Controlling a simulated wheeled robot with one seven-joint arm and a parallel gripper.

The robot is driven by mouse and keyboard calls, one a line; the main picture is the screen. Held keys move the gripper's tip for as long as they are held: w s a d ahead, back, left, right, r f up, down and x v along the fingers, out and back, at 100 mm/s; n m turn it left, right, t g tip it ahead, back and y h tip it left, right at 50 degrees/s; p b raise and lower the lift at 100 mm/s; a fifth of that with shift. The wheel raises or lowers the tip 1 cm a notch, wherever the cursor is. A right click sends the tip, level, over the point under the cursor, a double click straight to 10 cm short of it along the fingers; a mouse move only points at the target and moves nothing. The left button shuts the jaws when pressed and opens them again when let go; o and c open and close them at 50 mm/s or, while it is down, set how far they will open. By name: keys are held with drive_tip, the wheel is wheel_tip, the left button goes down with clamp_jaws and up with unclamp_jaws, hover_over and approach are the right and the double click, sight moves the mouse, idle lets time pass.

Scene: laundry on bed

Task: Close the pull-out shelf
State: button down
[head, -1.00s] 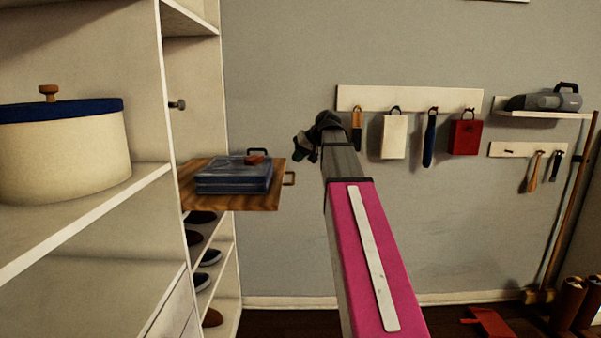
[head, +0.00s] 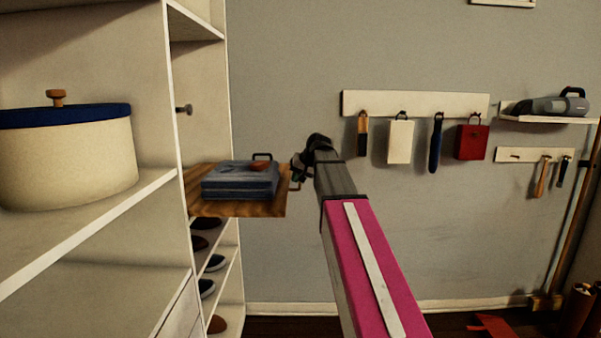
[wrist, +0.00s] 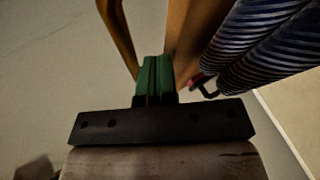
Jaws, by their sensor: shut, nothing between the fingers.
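The pull-out shelf (head: 205,210) is a brown wooden board. It sticks out to the right from the white cabinet and carries a dark blue case (head: 240,182). A small handle (head: 294,186) is on its right end. My gripper (head: 298,172) is at that end, close to the handle and partly hidden by my arm. In the wrist view its green fingers (wrist: 153,75) are shut with nothing between them. The shelf's wooden edge (wrist: 186,35) is just to their right and the handle bar (wrist: 118,38) to their left. I cannot tell whether they touch either.
The white cabinet (head: 176,120) has a cream pot with a blue lid (head: 65,155) on its left shelf. Shoes (head: 214,263) are below the pull-out shelf. A rail (head: 415,103) with hanging tools is on the grey wall. Floor space lies to the right.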

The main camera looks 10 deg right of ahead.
drive_tip(key=shift+w+a+f, duration=0.15)
drive_tip(key=shift+f, duration=0.15)
drive_tip(key=w+a, duration=0.2)
drive_tip(key=a, duration=0.7)
drive_tip(key=w+a, duration=0.2)
drive_tip(key=a, duration=0.8)
drive_tip(key=w+a, duration=0.1)
drive_tip(key=a, duration=0.9)
drive_tip(key=shift+w+a, duration=0.15)
drive_tip(key=shift+w, duration=0.25)
drive_tip(key=shift+a+r, duration=0.1)
